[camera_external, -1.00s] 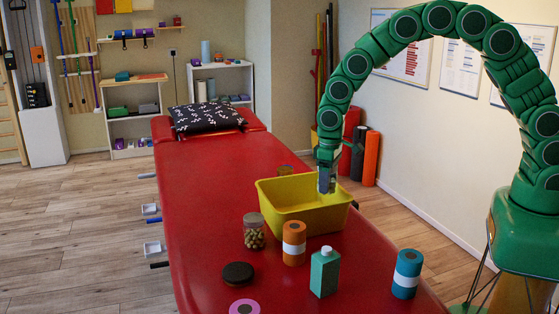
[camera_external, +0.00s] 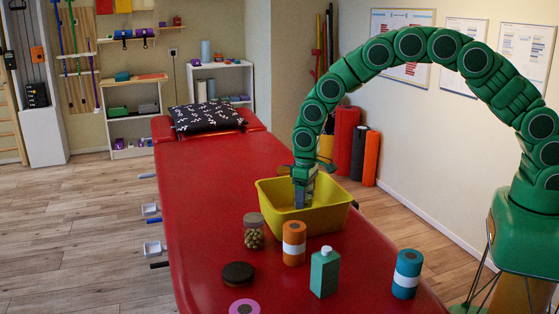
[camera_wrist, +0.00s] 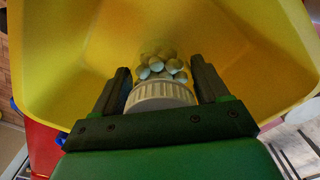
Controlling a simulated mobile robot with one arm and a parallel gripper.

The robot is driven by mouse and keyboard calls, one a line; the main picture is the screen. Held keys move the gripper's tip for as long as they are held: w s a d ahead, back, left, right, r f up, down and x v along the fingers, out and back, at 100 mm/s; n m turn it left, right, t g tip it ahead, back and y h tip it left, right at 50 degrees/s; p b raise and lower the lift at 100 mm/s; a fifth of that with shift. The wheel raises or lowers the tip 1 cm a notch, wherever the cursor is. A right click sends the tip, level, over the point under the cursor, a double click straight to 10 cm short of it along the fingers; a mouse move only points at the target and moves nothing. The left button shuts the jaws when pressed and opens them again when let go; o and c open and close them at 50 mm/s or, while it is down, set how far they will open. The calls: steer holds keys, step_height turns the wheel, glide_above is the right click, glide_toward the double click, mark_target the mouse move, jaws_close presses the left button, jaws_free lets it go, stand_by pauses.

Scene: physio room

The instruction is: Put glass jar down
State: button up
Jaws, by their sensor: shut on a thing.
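My gripper (camera_external: 304,186) points down into the yellow bin (camera_external: 328,219) on the red treatment table. In the wrist view, my gripper's fingers (camera_wrist: 160,72) are shut on a glass jar with a ribbed white lid (camera_wrist: 160,95) and several pale balls inside. The jar is between the fingers, with the yellow bin's walls (camera_wrist: 55,60) around it. The external view barely shows the held jar, and I cannot tell whether it touches the bin floor.
The table's (camera_external: 215,190) left side is clear.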

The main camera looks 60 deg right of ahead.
steer(key=shift+w+f, duration=0.15)
steer(key=shift+f, duration=0.1)
steer(key=shift+w+a+f, duration=0.1)
steer(key=shift+f, duration=1.4)
steer(key=shift+f, duration=0.15)
steer(key=o, duration=1.3)
